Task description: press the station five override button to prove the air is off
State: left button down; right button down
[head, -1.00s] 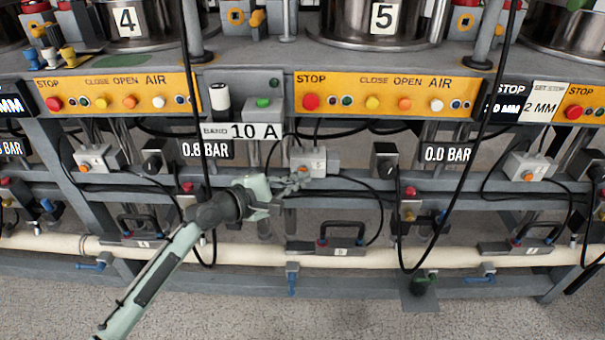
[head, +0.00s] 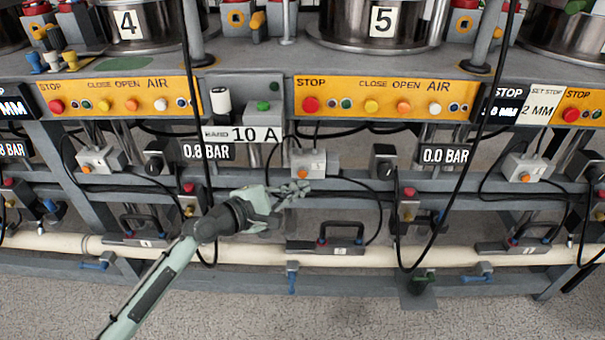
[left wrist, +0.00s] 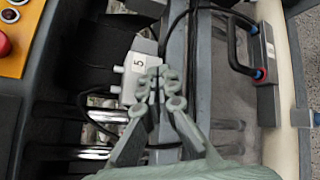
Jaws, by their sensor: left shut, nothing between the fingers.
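The station five valve box (head: 328,157) is a small light grey box on the rail below the yellow station panel. Its orange override button (head: 316,173) shows on the front in the head view. In the left wrist view the box with its "5" label (left wrist: 138,63) is partly behind my fingers, and the button is not visible. My left gripper (head: 304,188) is shut and empty, its fingertips just below and left of the button in the head view. I cannot tell whether they touch the box. The station five display (head: 446,154) reads 0.0 BAR. My right gripper is not in view.
Similar boxes with orange buttons stand at left (head: 100,158) and right (head: 525,167). Black cables hang in front of the frame. A black handle (head: 341,230) is below the fingertips, above a cream pipe (head: 260,256). The station five yellow panel (head: 384,98) is above.

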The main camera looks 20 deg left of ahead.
pick_arm(q)
jog(key=shift+s+d+p, duration=0.1)
jog(key=shift+s+d, duration=0.1)
jog(key=shift+s, duration=0.5)
jog(key=shift+s+d+p, duration=0.1)
jog(key=shift+s+d, duration=0.1)
jog(key=shift+s, duration=0.45)
jog(key=shift+s+d+p, duration=0.1)
jog(key=shift+s+d, duration=0.1)
jog(key=shift+s, duration=0.5)
